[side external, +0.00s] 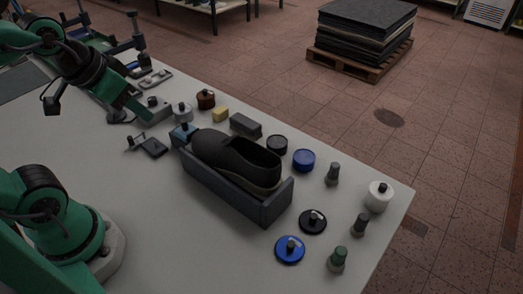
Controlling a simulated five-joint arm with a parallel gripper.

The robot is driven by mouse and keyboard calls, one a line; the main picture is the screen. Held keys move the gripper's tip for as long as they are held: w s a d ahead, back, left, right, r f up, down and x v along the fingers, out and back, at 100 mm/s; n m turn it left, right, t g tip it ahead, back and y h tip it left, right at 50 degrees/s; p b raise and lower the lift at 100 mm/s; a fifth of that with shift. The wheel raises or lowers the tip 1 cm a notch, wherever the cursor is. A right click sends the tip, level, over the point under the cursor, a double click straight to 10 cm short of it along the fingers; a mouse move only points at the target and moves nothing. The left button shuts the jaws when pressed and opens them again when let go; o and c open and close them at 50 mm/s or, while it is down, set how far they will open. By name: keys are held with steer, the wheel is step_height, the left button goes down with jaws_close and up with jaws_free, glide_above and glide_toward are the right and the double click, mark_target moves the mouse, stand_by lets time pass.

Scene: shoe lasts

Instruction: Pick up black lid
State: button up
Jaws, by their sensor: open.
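The black lid (306,227) is a flat black disc with a knob on top. It lies on the table, right of the front end of the grey tray that holds a black shoe. My gripper (138,116) is open at the upper left, over the far left part of the table, well apart from the lid. Its fingertips are small and dark here, so what is between them is hard to make out.
A blue lid (283,255) lies just in front of the black lid. The tray (226,195) with the shoe (228,152) stands between my gripper and the lid. A black round container (277,145), a blue one (304,160), a white jar (377,201) and small knobbed pieces stand nearby.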

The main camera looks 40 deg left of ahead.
step_height(320, 180, up, 5)
steer(key=w+d+r+n+g+h, duration=0.1)
steer(key=w+d+r+n+g, duration=0.3)
steer(key=w+d, duration=0.75)
steer(key=g+y, duration=0.1)
steer(key=g, duration=0.1)
glide_above(314, 217)
step_height(314, 217, down, 4)
steer(key=shift+n, duration=0.3)
step_height(314, 217, down, 24)
steer(key=shift+a+r, duration=0.1)
steer(key=shift+r, duration=0.1)
steer(key=shift+f, duration=2.6)
steer(key=shift+c, duration=0.2)
